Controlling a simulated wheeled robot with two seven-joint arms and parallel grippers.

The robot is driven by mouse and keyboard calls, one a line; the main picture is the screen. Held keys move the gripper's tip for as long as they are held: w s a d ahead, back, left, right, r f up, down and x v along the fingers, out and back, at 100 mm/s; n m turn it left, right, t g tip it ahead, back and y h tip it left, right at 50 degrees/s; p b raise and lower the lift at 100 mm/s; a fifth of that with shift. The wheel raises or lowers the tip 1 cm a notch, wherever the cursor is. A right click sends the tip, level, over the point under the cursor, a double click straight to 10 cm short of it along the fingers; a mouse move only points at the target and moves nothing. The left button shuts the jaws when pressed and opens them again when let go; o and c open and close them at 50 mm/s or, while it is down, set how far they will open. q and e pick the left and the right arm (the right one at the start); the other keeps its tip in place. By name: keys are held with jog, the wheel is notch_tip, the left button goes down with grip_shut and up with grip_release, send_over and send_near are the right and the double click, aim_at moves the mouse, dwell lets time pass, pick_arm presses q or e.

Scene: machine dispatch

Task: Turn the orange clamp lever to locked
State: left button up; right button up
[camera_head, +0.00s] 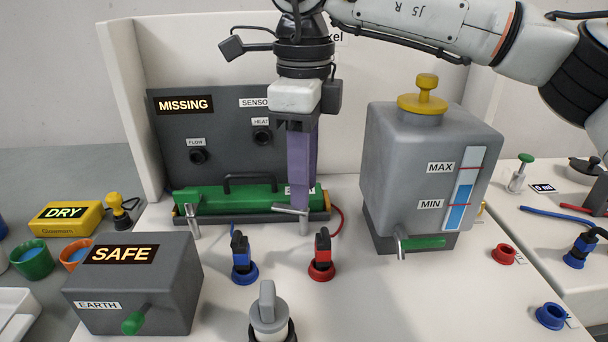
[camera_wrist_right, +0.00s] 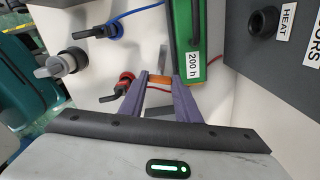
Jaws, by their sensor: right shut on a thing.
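The orange clamp lever (camera_wrist_right: 160,79) shows in the right wrist view as a short orange piece between my fingertips, at the end of the green cartridge. My right gripper (camera_head: 302,204) points down with its purple fingers at the right end of the green cartridge (camera_head: 240,199). It also shows in the right wrist view (camera_wrist_right: 160,80), shut on the orange lever. In the head view the fingers hide the orange part; a metal post and bar (camera_head: 304,224) show just below them. I cannot tell the lever's exact angle. My left gripper is not in view.
A blue plug (camera_head: 241,258) and a red plug (camera_head: 321,256) stand in front of the cartridge. A grey tank (camera_head: 432,165) with a yellow cap is close on the right. A panel reading MISSING (camera_head: 225,108) stands behind. A grey SAFE box (camera_head: 135,285) is front left.

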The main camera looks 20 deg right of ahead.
jog(key=m, duration=0.6)
jog(key=shift+m, duration=0.3)
jog(key=m, duration=0.2)
jog(key=shift+m, duration=0.3)
jog(key=m, duration=0.3)
jog(key=shift+m, duration=1.1)
jog(key=shift+r, duration=0.1)
jog(key=o, duration=1)
jog(key=shift+o, duration=0.2)
